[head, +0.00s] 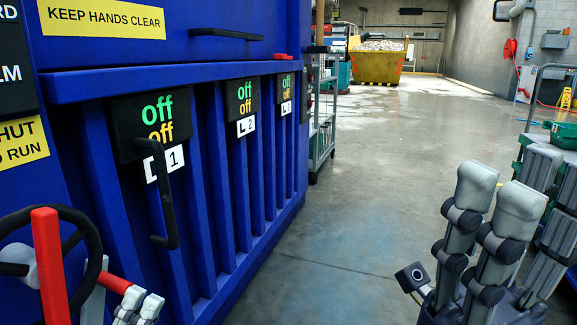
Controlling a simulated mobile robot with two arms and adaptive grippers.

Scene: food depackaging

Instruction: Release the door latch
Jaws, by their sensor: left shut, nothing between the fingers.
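A big blue machine (122,80) with a ribbed front fills the left side. At the lower left, an upright red bar (48,262), which may be the latch lever, stands in front of a black ring-shaped wheel (92,232). A shorter red piece (113,284) lies beside it. A black bar handle (163,195) hangs on the ribbed front below the first panel. My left gripper (140,305) shows only its grey fingertips at the bottom edge, close together and empty, near the short red piece. My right gripper (490,215) is large at the lower right, grey fingers pointing up, partly cut off.
Panels (151,118) reading "off" run along the machine. A shelf rack (322,120) stands past its far end. A yellow skip (378,67) with pale rubble is at the back. Green bins (565,136) are at the right. The grey floor (385,150) between is clear.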

